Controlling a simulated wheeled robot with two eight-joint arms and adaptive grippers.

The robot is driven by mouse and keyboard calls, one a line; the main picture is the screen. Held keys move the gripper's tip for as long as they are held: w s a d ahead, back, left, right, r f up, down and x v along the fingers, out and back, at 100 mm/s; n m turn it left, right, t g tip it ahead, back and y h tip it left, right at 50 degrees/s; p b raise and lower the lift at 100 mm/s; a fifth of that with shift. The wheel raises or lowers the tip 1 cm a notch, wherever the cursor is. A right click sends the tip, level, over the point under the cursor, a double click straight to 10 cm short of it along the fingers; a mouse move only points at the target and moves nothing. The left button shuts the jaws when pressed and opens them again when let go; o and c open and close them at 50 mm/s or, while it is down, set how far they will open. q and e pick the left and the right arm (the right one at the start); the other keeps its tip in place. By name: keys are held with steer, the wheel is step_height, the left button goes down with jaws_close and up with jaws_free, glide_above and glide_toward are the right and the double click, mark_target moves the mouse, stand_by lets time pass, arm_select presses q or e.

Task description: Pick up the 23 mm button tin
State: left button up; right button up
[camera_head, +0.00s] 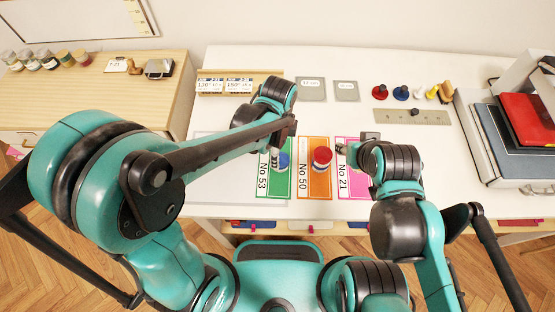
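I cannot make out a 23 mm label on anything. Small round jars or tins (48,59) stand in a row on the wooden cabinet at the far left, their labels too small to read. Two flat grey squares with small labels, a left one (311,95) and a right one (346,97), lie at the back of the white table. My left gripper (276,158) is by a blue round item (284,161) on the green card; whether it touches it is unclear. My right gripper (344,149) is over the pink card, its fingers small and partly hidden.
Green No 53 (263,184), orange No 50 (304,183) and pink No 21 (343,184) cards lie side by side. A red round item (322,156) stands on the orange one. Pegs (401,93), a ruler strip (411,117) and a box with books (515,145) are right.

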arm_select(q)
steer(key=f, duration=0.2)
steer(key=f+b, duration=0.1)
steer(key=f, duration=0.1)
steer(key=f+b, duration=0.1)
steer(key=f, duration=0.1)
steer(key=shift+s+d+f, duration=0.1)
steer(key=shift+s+d, duration=0.05)
steer(key=shift+d, duration=0.1)
steer(key=c, duration=1.3)
